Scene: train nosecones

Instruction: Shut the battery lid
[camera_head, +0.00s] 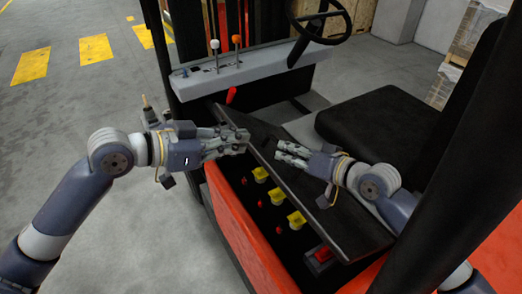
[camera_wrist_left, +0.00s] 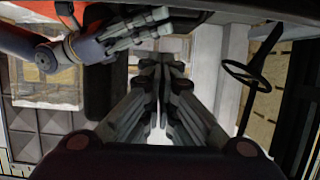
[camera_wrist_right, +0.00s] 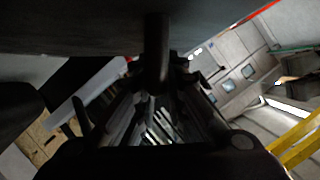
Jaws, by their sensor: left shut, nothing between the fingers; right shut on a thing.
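The battery lid (camera_head: 335,215) is a long dark panel on the forklift. It stands tilted open above the battery compartment (camera_head: 262,212), where yellow caps and red knobs show. My left gripper (camera_head: 246,140) is shut and empty, near the lid's upper left edge. My right gripper (camera_head: 280,151) is on the seat side of the lid, its fingers shut. In the right wrist view a dark bar (camera_wrist_right: 158,50) below the lid's dark surface (camera_wrist_right: 80,28) runs between the fingers; its far end is hidden. The left wrist view shows my left fingers (camera_wrist_left: 162,65) together.
A black seat (camera_head: 375,125) is behind the lid. The steering wheel (camera_head: 320,18), levers (camera_head: 236,45) and a red handle (camera_head: 231,95) are at the far end. A black pillar (camera_head: 460,150) stands at right. The floor at left is clear.

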